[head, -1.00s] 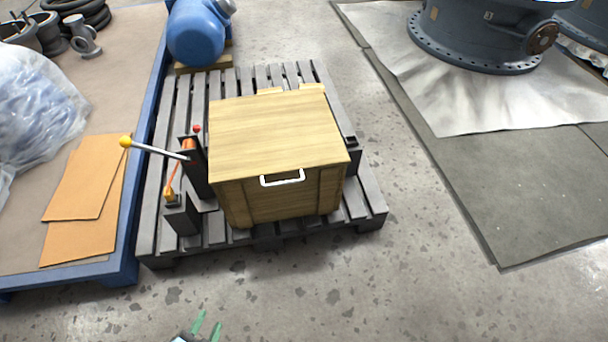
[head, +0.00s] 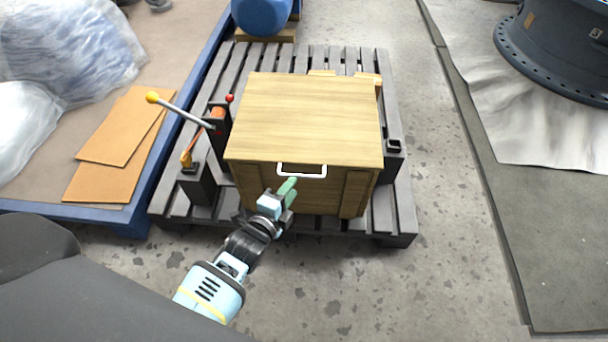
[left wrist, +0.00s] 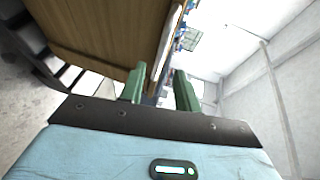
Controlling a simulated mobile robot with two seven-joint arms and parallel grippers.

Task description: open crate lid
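A wooden crate (head: 318,188) stands on a dark slatted pallet, its flat wooden lid (head: 308,118) shut on top. A white handle (head: 302,170) is on the lid's front edge. My left gripper (head: 288,188) is in front of the crate, just below and left of the handle, with its green fingers pointing up toward it. In the left wrist view, the two green fingers (left wrist: 159,88) are apart with nothing between them, and the crate's wooden side (left wrist: 105,35) shows at the upper left. Whether a finger touches the crate is unclear. My right gripper is not in view.
The pallet (head: 400,205) also bears a yellow-knobbed lever (head: 180,108) left of the crate. A large flanged valve body (head: 560,50) is at upper right. Floor right of the pallet is clear.

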